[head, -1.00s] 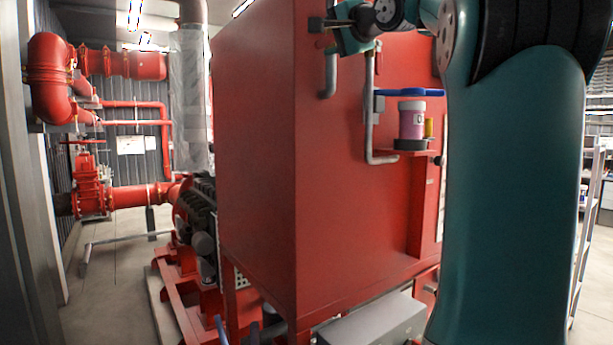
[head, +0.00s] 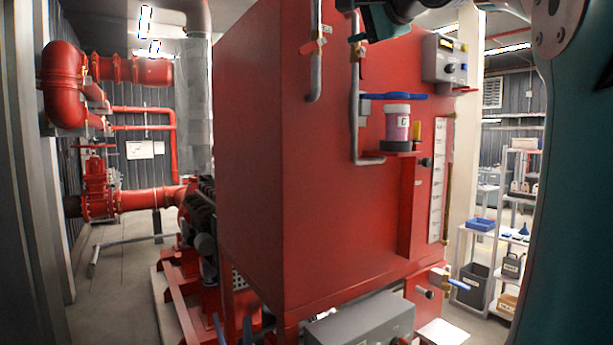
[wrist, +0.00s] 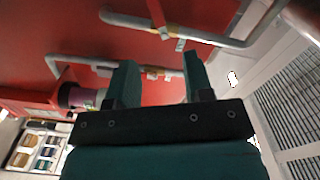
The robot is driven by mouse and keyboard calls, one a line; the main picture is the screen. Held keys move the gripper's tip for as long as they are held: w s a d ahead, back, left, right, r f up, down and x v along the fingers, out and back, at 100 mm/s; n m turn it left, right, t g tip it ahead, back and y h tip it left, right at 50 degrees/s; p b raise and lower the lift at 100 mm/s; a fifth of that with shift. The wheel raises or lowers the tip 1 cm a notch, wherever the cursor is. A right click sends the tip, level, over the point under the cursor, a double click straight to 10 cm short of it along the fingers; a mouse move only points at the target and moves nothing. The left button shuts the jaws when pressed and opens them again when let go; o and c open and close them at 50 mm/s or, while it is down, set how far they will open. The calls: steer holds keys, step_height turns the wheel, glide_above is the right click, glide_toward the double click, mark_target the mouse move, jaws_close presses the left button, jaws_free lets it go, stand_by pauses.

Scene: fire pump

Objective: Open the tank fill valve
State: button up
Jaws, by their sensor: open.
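The red tank (head: 330,190) fills the middle of the head view. A grey pipe (head: 355,125) runs down its face. A blue lever handle (head: 393,96) lies level beside this pipe, above a pink jar. A small red fitting (head: 361,64) sits higher on the pipe. I cannot tell which of these is the tank fill valve. My gripper (wrist: 158,75) is open and empty in the wrist view, its two fingers apart in front of the tank's pipes. In the head view only a teal part of it shows at the top edge, by the pipe's upper end.
The pink jar (head: 397,125) stands on a red bracket. A grey control box (head: 445,58) is at the tank's upper right. Another blue-handled valve (head: 457,284) is low on the right. A grey box (head: 360,325) sits below the tank. Shelves (head: 510,230) stand behind on the right.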

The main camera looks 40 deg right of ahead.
steer(key=w+a+f+n+g+y+b, duration=0.1)
steer(key=a+f, duration=0.3)
steer(key=f, duration=0.5)
steer(key=w+a+f+n+g+y+b, duration=0.2)
steer(key=a+f+n+g+b, duration=0.1)
steer(key=f, duration=0.6)
steer(key=w+a+f+n+g+y+b, duration=0.1)
steer(key=a+f+n+y+b, duration=0.1)
steer(key=a+f, duration=0.5)
steer(key=shift+w+f+n+g+b, duration=0.25)
steer(key=shift+f+n+g+b, duration=0.15)
steer(key=shift+f+n, duration=0.45)
